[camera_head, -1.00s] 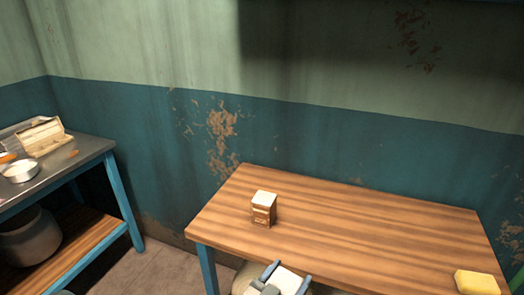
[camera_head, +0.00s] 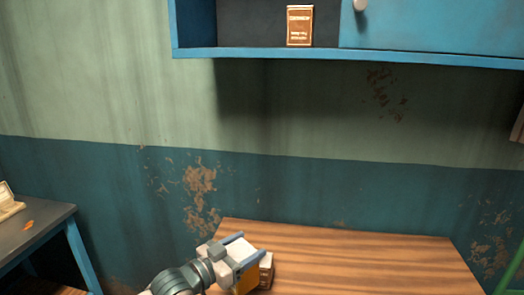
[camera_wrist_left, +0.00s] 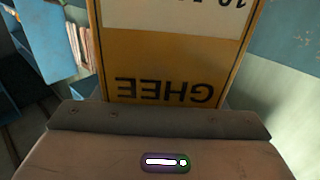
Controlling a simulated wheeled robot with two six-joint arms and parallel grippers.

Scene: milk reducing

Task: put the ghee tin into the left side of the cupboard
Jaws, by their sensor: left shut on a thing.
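The ghee tin is yellow-orange and white, with upside-down "GHEE" lettering in the left wrist view (camera_wrist_left: 170,75). My left gripper (camera_head: 248,254) is shut on the tin and holds it at the table's front left. In the head view only a small yellow part of the tin (camera_head: 246,281) shows below the fingers. The blue cupboard (camera_head: 270,53) hangs on the wall above. Its left side (camera_head: 250,25) is open and dark inside, with a brown carton (camera_head: 299,26) standing at the right of that opening. My right gripper is not in view.
A blue sliding-type or hinged door (camera_head: 440,25) with a round knob covers the cupboard's right side. The cupboard opening is free left of the carton.

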